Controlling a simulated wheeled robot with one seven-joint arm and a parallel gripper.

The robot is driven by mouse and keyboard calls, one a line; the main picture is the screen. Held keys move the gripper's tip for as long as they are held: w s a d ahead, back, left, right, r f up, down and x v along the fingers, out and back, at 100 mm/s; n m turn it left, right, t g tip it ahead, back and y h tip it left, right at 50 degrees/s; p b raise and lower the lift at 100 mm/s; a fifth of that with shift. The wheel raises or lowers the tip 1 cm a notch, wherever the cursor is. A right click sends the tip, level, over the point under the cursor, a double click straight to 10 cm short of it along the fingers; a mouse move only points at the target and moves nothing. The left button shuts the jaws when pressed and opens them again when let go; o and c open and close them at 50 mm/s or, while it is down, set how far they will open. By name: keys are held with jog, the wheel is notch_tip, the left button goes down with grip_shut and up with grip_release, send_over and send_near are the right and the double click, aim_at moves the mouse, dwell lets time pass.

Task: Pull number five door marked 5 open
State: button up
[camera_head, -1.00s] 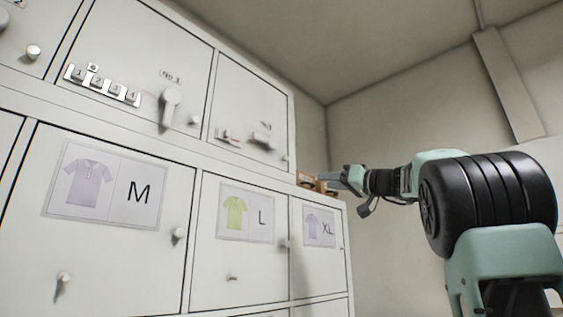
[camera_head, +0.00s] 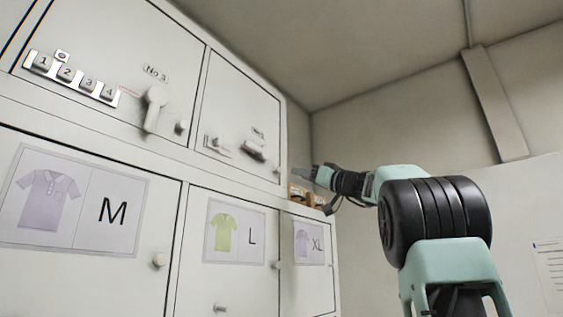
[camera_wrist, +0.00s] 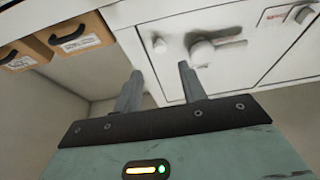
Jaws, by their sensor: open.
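No door with a readable 5 shows. The upper right door (camera_head: 239,101) of the white cabinet is shut; it has a lever handle (camera_head: 254,151), a knob and a small label too small to read. The wrist view shows, at a tilt, a pale panel with a lever handle (camera_wrist: 216,47) and a round knob (camera_wrist: 160,45), beyond my fingertips. My gripper (camera_head: 309,174) is past the right end of the upper cabinet in the head view. In the wrist view my gripper (camera_wrist: 160,77) is open and empty, its fingers apart; contact with the panel cannot be told.
The upper left door (camera_head: 113,47) has a keypad (camera_head: 75,75) numbered 1 to 4 and a large lever (camera_head: 154,108). Lower doors show shirt cards M (camera_head: 76,202), L (camera_head: 235,231) and XL. Brown boxes (camera_wrist: 76,38) stand beside the panel.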

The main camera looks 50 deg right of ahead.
aim_at(280, 169)
jog(key=p+x, duration=0.5)
jog(key=x, duration=0.3)
jog(key=shift+w+r, duration=0.15)
jog(key=shift+w, duration=0.05)
jog(key=shift+w+p, duration=0.45)
jog(key=shift+a, duration=0.1)
grip_shut()
